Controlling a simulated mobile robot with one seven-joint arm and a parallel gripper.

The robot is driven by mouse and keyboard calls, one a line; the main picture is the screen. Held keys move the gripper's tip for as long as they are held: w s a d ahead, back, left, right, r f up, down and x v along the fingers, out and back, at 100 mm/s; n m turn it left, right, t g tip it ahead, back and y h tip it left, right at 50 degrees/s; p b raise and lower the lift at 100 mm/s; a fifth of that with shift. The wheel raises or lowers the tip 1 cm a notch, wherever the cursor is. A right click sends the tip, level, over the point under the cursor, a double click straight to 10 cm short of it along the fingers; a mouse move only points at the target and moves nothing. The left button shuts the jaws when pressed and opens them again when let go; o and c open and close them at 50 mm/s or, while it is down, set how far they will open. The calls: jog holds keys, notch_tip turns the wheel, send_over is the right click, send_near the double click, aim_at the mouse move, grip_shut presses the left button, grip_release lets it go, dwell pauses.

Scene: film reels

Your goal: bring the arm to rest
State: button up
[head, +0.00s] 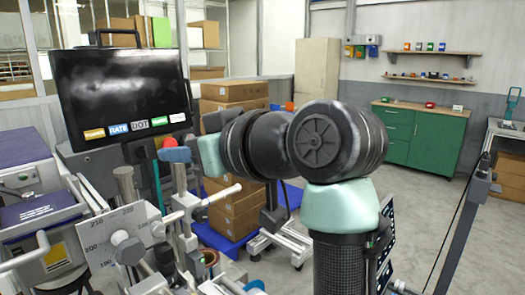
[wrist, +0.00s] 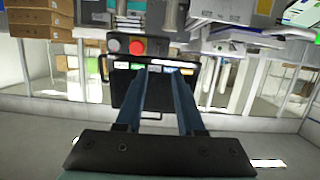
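My gripper (wrist: 160,74) shows in the wrist view, with its two dark blue fingers reaching up from a black palm. A gap shows between the fingers, with nothing held in it. The wrist view is upside down, and the fingers point toward the black monitor (wrist: 123,98), which fills the gap behind them. In the head view my arm's black joints and pale green links fill the middle, bent over toward the left.
The monitor (head: 120,90) with coloured labels stands at left above machinery with a marked scale plate (head: 112,240). Stacked cardboard boxes (head: 235,92) stand behind my arm. A green cabinet (head: 420,135) is at the back right. Open floor (head: 425,205) lies at right, before a dark rail.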

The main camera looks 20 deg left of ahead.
jog(key=w+d+r+m+t+h+p, duration=0.2)
jog(key=d+r+m+t+h+p, duration=0.15)
jog(key=d+r+m+t, duration=0.6)
jog(key=s+d+r+m+t+h, duration=0.2)
jog(key=s+d+r+t+h, duration=0.2)
jog(key=s+d+t+h, duration=0.1)
jog(key=s+d+r+m+t+h+p, duration=0.1)
jog(key=s+d+r+m+t+h, duration=0.1)
jog(key=s+d+r+t+h, duration=0.3)
jog(key=s+d+t, duration=0.1)
jog(key=d+t, duration=0.1)
jog(key=d, duration=0.2)
jog(key=shift+d, duration=0.3)
jog(key=shift+r, duration=0.1)
